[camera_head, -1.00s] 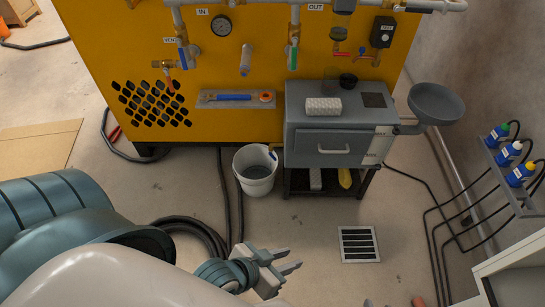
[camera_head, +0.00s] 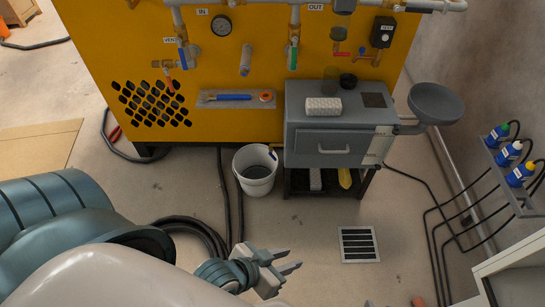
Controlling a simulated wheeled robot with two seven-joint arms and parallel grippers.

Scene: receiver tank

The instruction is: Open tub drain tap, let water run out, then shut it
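A grey tub cabinet (camera_head: 305,150) stands in front of the yellow panel, with a white label on its front. The bucket stands on the floor and looks dark grey inside. My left gripper (camera_head: 293,258) is low in the picture, in front of the bucket and apart from it. Its fingers are spread and empty. My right gripper does not show.
A floor grate (camera_head: 358,244) lies right of my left gripper. Black hoses (camera_head: 195,228) run across the floor left of it. A round grey bowl (camera_head: 436,103) sticks out right of the cabinet. A shelf with several bottles (camera_head: 508,152) is at the right wall.

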